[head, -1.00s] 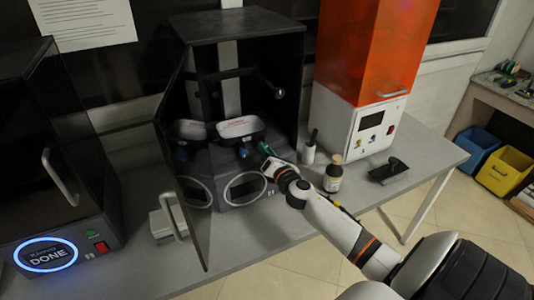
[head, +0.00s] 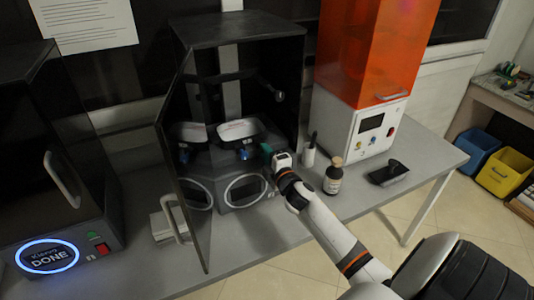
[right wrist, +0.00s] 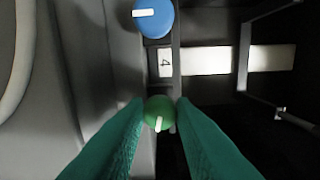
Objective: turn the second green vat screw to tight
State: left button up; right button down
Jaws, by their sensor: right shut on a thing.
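The green vat screw (right wrist: 160,112) is a round knob with a white mark, which runs nearly straight down in the right wrist view. My right gripper (right wrist: 160,102) has its green fingers on both sides of this screw, shut on it. In the head view my right gripper (head: 268,152) reaches into the open printer from the right, beside the vat (head: 237,130), and hides the screw. A blue screw (right wrist: 153,17) with a horizontal white mark sits apart from the fingers; it also shows in the head view (head: 243,153). My left gripper is not in view.
The printer's dark door (head: 187,170) stands open on the left. A brown bottle (head: 333,177) stands on the table just right of my arm, with a dark device (head: 388,173) farther right. The orange-hooded machine (head: 372,60) stands behind. A label "4" (right wrist: 165,63) is beside the screws.

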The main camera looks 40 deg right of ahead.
jog(key=m, duration=0.3)
jog(key=shift+m+p, duration=0.4)
jog(key=m+p, duration=0.1)
jog(key=m, duration=0.2)
jog(key=shift+r+m, duration=0.1)
jog(key=shift+m, duration=0.2)
jog(key=m+p, duration=0.1)
jog(key=m, duration=0.2)
jog(key=shift+m, duration=0.3)
jog(key=shift+m+p, duration=0.4)
jog(key=shift+m, duration=1.1)
jog(key=c, duration=1.2)
grip_release()
jog(key=shift+d, duration=0.1)
jog(key=shift+c, duration=0.2)
